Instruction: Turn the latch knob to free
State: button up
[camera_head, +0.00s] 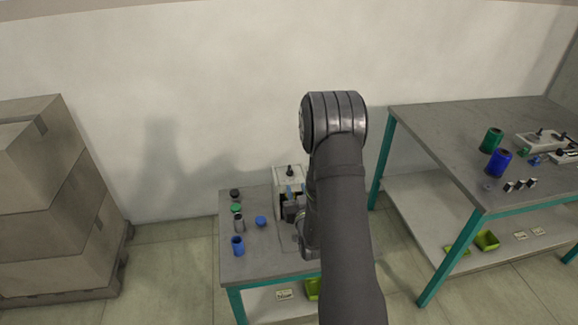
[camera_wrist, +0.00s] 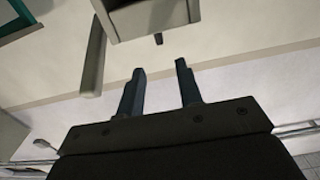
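A pale box-shaped machine (camera_head: 287,181) stands at the back of the small grey table, with a dark knob (camera_head: 290,170) on top. My gripper (camera_head: 296,190) is in front of the machine, its blue-grey fingers partly hidden by my arm. In the wrist view, my gripper (camera_wrist: 162,76) is open with nothing between the fingers. A pale housing (camera_wrist: 145,15) lies beyond the fingertips, with a small dark peg (camera_wrist: 158,38) at its edge, apart from them. I cannot tell whether this peg is the latch knob, or how the latch is set.
Blue, green and dark spools or caps stand on the left of the small table (camera_head: 260,267), including a blue spool (camera_head: 238,246) and blue cap (camera_head: 261,221). A larger workbench (camera_head: 430,125) with spools stands right. Stacked boxes (camera_head: 45,190) stand left.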

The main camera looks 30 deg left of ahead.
aim_at(290, 171)
jog(key=x, duration=1.3)
jog(key=shift+w+a+f, duration=0.1)
jog(key=shift+w+a, duration=0.1)
jog(key=shift+a, duration=0.05)
grip_shut()
